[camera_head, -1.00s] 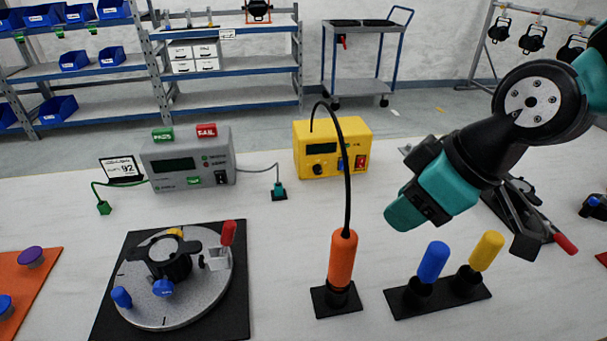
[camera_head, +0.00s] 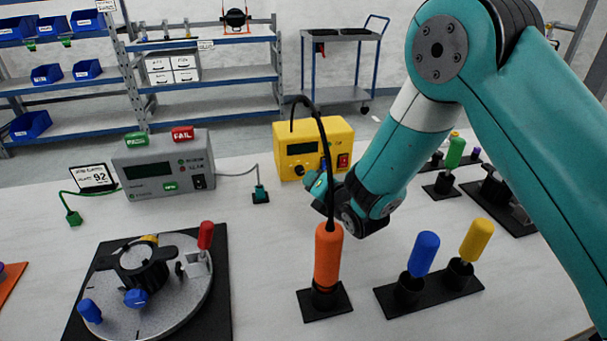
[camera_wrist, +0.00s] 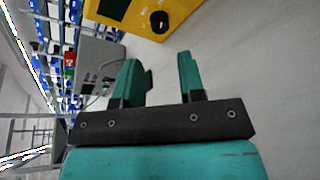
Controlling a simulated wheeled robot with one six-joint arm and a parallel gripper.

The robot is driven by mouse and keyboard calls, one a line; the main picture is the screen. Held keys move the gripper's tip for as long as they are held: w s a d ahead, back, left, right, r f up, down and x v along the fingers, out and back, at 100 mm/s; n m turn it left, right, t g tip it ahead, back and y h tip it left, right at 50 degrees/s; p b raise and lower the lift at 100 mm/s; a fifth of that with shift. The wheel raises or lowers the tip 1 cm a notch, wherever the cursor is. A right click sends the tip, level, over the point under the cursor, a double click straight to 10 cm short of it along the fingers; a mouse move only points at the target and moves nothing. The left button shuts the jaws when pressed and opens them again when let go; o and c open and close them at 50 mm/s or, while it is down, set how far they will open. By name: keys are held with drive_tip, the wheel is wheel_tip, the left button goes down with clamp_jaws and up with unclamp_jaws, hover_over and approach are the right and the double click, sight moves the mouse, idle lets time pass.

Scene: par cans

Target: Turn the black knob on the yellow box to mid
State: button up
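The yellow box (camera_head: 314,134) stands at the back middle of the table, with a dark display, a black knob, and a red switch (camera_head: 343,160) on its front. The black knob (camera_head: 299,171) is at the lower left of that front. In the wrist view the black knob (camera_wrist: 159,22) shows beyond and between my fingertips, on the yellow box (camera_wrist: 173,12). Its pointer setting is too small to read. My gripper (camera_wrist: 160,73) is open and empty, its two teal fingers apart and short of the knob. In the head view my gripper (camera_head: 318,184) is just in front of the box.
An orange screwdriver (camera_head: 328,258) on a black cable stands in front of my arm. Blue (camera_head: 424,254) and yellow (camera_head: 477,240) handled tools stand to its right. A grey tester (camera_head: 163,166) is left of the box. A round fixture (camera_head: 187,288) sits front left.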

sight(301, 173)
drive_tip(key=x, duration=0.8)
drive_tip(key=shift+s, duration=0.1)
drive_tip(key=c, duration=0.7)
